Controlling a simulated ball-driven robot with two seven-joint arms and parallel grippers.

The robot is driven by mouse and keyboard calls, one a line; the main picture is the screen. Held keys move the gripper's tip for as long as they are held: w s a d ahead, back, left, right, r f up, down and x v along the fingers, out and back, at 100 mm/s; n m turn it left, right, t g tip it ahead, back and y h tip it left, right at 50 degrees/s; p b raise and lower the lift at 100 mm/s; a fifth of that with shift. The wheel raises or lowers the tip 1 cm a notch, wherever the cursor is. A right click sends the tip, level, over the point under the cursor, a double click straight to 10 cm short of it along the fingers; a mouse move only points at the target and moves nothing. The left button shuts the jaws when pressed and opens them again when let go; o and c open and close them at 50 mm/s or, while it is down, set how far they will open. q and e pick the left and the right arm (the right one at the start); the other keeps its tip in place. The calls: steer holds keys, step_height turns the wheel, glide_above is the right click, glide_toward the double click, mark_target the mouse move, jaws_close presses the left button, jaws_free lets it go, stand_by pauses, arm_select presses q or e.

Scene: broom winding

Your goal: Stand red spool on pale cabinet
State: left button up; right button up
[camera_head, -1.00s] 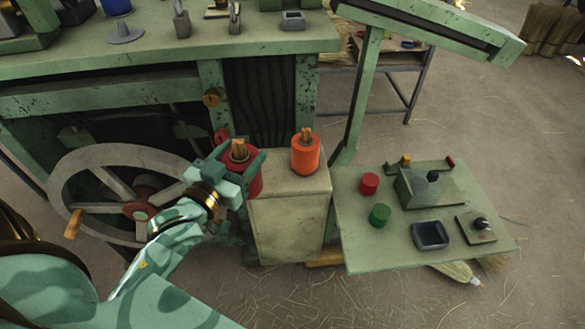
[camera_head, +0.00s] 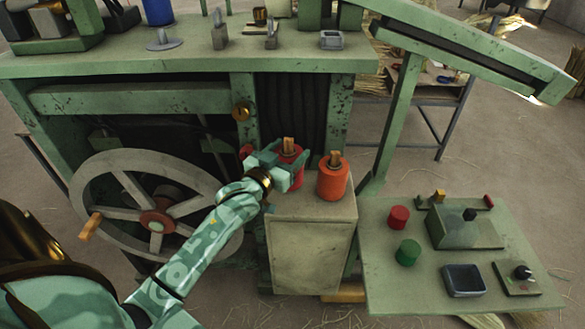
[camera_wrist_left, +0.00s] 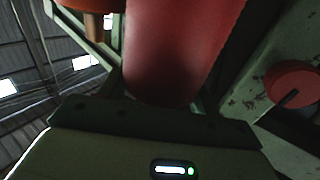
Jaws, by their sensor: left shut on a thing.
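The red spool (camera_head: 295,179), with a wooden core on top, is upright in my left gripper (camera_head: 288,160). The gripper is shut around it and hides part of its side. The pale cabinet (camera_head: 312,252) stands below, and the spool is at the left rear of its top. I cannot tell whether the spool's base touches the top. In the left wrist view the red spool (camera_wrist_left: 182,50) fills the space in front of the gripper body. My right gripper is not in view.
An orange spool (camera_head: 332,183) stands on the cabinet just right of the red one. A large handwheel (camera_head: 90,190) is at the left. The green machine frame (camera_head: 200,65) is behind. A green side table (camera_head: 405,290) with several parts is at the right.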

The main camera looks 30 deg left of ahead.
arm_select(q)
steer(key=shift+w+f, duration=0.45)
steer(key=shift+f, duration=0.1)
step_height(320, 180, down, 3)
steer(key=shift+w+f+b, duration=0.15)
steer(key=shift+f+b, duration=0.05)
steer(key=shift+b, duration=0.75)
steer(key=o, duration=1.2)
steer(key=shift+f, duration=0.15)
steer(key=shift+c, duration=0.2)
steer(key=s+p, duration=0.2)
steer(key=s, duration=1)
steer(key=shift+d, duration=0.2)
